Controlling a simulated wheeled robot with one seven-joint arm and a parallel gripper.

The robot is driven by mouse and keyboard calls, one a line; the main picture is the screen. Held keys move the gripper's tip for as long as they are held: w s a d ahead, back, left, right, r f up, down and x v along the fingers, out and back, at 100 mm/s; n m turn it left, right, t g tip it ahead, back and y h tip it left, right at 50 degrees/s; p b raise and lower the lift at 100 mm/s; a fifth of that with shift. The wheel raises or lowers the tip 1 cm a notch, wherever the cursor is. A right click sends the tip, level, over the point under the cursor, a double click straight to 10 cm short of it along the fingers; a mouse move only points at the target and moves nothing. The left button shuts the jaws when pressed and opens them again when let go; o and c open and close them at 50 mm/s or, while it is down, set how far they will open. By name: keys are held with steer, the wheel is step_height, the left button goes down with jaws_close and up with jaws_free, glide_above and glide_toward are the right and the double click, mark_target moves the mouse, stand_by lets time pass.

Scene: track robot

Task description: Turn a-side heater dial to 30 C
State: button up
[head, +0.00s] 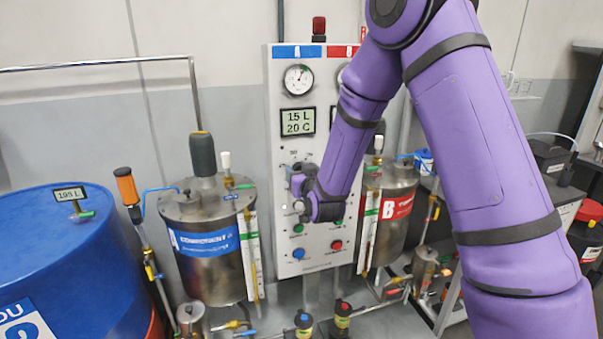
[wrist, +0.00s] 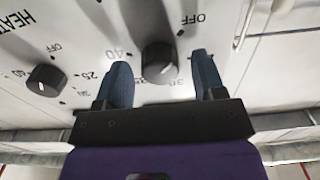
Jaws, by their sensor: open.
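The control panel (head: 284,130) has a blue left column and a red right column. The left display (head: 297,122) reads 15 L and 20 C. My gripper (head: 308,195) is in front of the panel's left-centre part and hides the dials there. In the wrist view my gripper (wrist: 160,66) is open, its fingers either side of a black dial (wrist: 158,62). I cannot tell whether they touch it. Marks around this dial include OFF, 40 and what looks like 30. Its pointer is not clear. A second black dial (wrist: 45,80) lies to the left.
A steel tank with a blue label (head: 205,245) stands left of the panel, and a red-labelled tank (head: 396,205) right of it. Below my gripper are coloured buttons, including a blue one (head: 298,254) and a red one (head: 336,246). A blue drum (head: 60,250) stands far left.

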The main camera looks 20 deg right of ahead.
steer(key=shift+w, duration=0.1)
steer(key=c, duration=0.9)
steer(key=shift+m, duration=11.9)
